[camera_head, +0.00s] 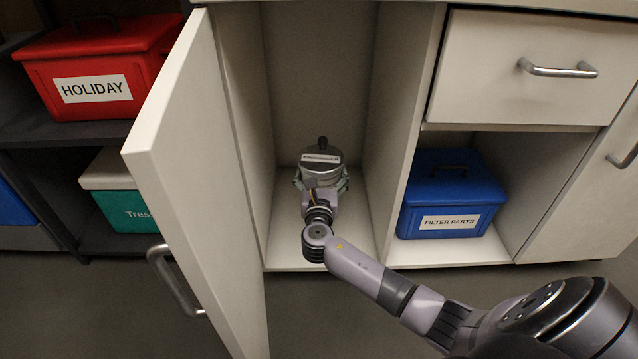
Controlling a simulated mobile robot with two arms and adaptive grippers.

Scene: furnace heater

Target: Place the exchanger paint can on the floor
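The paint can (321,168) is a silver can with a dark knob and a white label on its lid; the label's text is too small to read. It stands upright inside the open cabinet (320,60), towards the back of its floor. My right arm comes in from the right, and its gripper (321,183) is at the front of the can. Its fingers show at the can's left and right sides. I cannot tell whether they touch it. The wrist hides the can's lower front. My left gripper is not in view.
The cabinet door (205,170) stands open on the left, its handle (175,281) facing outward. A blue FILTER PARTS box (450,190) is in the compartment to the right, under a drawer (535,70). A red HOLIDAY box (95,65) and teal box (125,200) are left. Grey floor (305,310) shows in front.

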